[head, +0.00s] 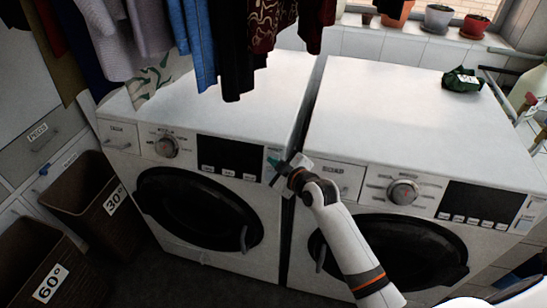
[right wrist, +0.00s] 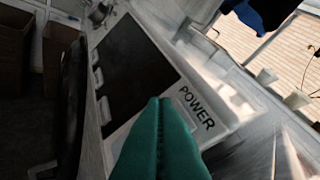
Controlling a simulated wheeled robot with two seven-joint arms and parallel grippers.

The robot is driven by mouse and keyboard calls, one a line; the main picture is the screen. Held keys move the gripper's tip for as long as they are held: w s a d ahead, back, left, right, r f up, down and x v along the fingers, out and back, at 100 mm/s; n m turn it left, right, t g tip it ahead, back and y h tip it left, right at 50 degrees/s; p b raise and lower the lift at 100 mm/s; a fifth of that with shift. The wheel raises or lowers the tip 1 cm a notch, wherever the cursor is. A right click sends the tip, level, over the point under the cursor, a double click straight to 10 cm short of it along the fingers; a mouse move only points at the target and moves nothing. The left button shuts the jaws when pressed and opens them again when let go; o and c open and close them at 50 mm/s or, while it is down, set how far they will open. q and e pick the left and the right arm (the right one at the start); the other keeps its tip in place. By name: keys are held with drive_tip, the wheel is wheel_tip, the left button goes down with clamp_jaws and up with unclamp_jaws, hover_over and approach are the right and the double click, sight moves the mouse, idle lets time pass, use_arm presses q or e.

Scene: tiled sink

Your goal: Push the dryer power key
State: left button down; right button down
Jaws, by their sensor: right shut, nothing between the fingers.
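Two white front-loading machines stand side by side, the left machine (head: 215,105) and the right machine (head: 400,105); I cannot tell from labels which is the dryer. My right gripper (head: 274,162) is at the right end of the left machine's control panel, beside its dark display (head: 230,155). In the right wrist view its green fingers (right wrist: 160,104) are shut and empty, with tips at the panel just left of the POWER label (right wrist: 197,108). The fingers hide the spot under them, and I cannot tell whether they touch it. My left gripper is not in view.
Clothes (head: 200,40) hang above the left machine. A dark green package (head: 461,80) lies on the right machine. Baskets marked 30° (head: 85,190) and 60° (head: 40,255) stand at the left. Potted plants (head: 438,18) line the windowsill. The machine tops are mostly clear.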

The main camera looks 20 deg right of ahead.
drive_tip(key=shift+w+d+f, duration=0.1)
idle(0.5)
drive_tip(key=shift+w+d, duration=0.15)
drive_tip(key=shift+w, duration=0.1)
drive_tip(key=shift+f, duration=0.1)
idle(0.4)
drive_tip(key=shift+s+a+r+p, duration=0.2)
drive_tip(key=shift+s+a+p, duration=0.05)
drive_tip(key=shift+s+p, duration=0.15)
drive_tip(key=s+a+r+p, duration=0.2)
drive_tip(key=s+a+p, duration=0.1)
drive_tip(key=s+p, duration=0.1)
drive_tip(key=shift+s+p, duration=0.35)
drive_tip(key=shift+p, duration=0.35)
